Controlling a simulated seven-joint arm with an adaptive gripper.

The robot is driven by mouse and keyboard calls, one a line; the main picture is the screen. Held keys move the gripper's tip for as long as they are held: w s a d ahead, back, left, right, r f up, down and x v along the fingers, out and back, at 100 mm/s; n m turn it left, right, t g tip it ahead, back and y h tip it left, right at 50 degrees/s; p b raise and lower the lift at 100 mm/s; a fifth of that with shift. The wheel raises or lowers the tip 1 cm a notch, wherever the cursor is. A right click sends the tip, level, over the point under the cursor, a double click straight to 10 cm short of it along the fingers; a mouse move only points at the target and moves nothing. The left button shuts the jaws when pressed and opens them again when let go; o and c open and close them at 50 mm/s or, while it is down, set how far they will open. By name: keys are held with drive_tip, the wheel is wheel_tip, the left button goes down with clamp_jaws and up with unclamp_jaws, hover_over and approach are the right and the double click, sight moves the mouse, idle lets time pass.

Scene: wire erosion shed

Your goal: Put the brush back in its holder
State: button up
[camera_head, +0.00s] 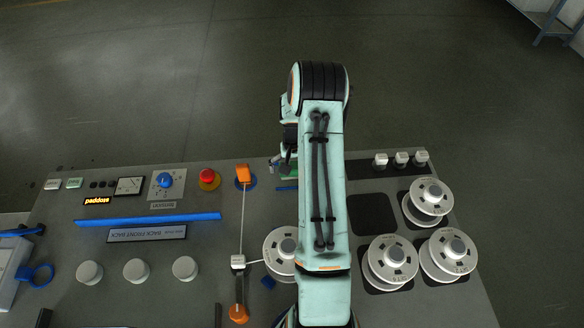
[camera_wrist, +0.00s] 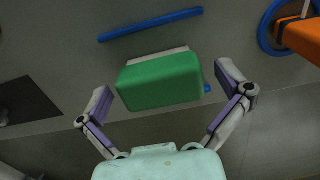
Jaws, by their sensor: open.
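A green block (camera_wrist: 160,80) with a pale strip along its far edge, which looks like the brush, is between the two fingers of my gripper (camera_wrist: 164,82) in the wrist view. The fingers are open, with gaps on both sides of it. A small part of the green block (camera_head: 288,172) shows beside my arm in the head view; my arm hides most of my gripper there. A blue ring (camera_head: 40,275) on a white box at the left edge may be the holder; I cannot tell for sure.
A blue bar (camera_wrist: 150,25) lies just beyond the green block. An orange guide (camera_head: 243,174) on a blue disc stands to its left, with a red button (camera_head: 208,179) further left. White spools (camera_head: 391,262) fill the right side. A long blue bar (camera_head: 150,219) crosses the left panel.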

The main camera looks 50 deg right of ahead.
wheel_tip(320, 180, up, 12)
drive_tip(key=r, duration=0.1)
drive_tip(key=s+a+r+n, duration=0.15)
drive_tip(key=a+r, duration=0.25)
drive_tip(key=a, duration=0.4)
drive_tip(key=a+r+n, duration=0.3)
drive_tip(key=a+r, duration=0.2)
drive_tip(key=a, duration=0.3)
drive_tip(key=s+a+r+n, duration=0.1)
drive_tip(key=s+a+n, duration=0.4)
drive_tip(key=s+a, duration=1)
drive_tip(key=shift+s+a+r+n+y, duration=0.35)
drive_tip(key=shift+a+y, duration=0.05)
